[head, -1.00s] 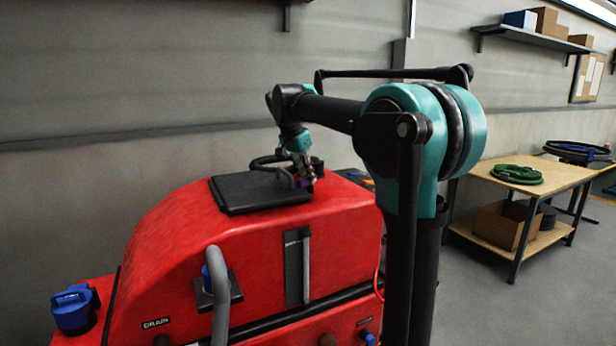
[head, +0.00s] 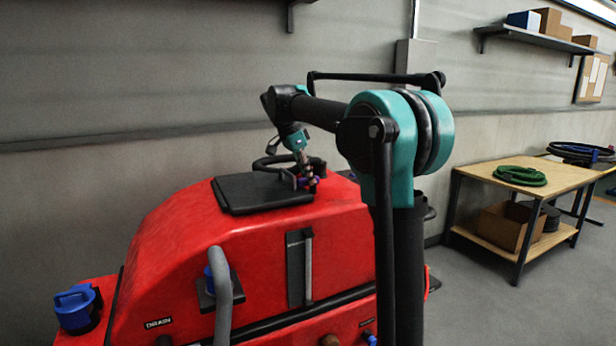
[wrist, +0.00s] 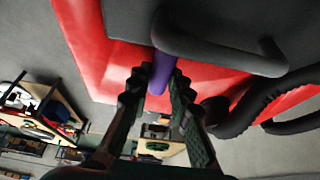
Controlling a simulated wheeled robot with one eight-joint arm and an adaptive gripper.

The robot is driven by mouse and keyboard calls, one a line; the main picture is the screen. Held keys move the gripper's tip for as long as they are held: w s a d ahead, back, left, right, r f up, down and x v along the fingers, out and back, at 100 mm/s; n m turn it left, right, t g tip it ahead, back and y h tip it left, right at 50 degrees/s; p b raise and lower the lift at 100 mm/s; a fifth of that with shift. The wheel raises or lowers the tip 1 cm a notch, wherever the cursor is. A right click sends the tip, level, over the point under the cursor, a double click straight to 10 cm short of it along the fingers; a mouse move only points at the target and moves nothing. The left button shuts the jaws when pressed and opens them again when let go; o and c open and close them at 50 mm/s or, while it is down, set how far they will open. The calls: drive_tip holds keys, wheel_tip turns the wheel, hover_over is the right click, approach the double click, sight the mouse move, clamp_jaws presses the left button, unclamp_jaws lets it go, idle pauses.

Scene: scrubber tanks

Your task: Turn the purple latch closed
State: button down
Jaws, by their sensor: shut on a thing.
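The purple latch (wrist: 163,70) stands between the two fingers of my gripper (wrist: 157,86) in the wrist view, with its upper end against the dark lid (wrist: 220,20). My gripper is shut on it. In the head view my gripper (head: 308,180) reaches down to the right edge of the black lid (head: 250,195) on top of the red scrubber tank (head: 180,240). A little purple of the latch (head: 316,181) shows beside the fingertips. The fingers partly hide the latch, so its exact angle is hard to tell.
A black curved hose (wrist: 245,108) lies close to the right of my fingers in the wrist view. A grey bar handle (wrist: 215,55) crosses the lid near the latch. A wooden table (head: 490,176) with a green coiled hose (head: 520,175) stands at the right.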

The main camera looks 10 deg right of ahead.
drive_tip(key=c, duration=1.4)
unclamp_jaws()
drive_tip(key=shift+o, duration=0.2)
drive_tip(key=v, duration=1.2)
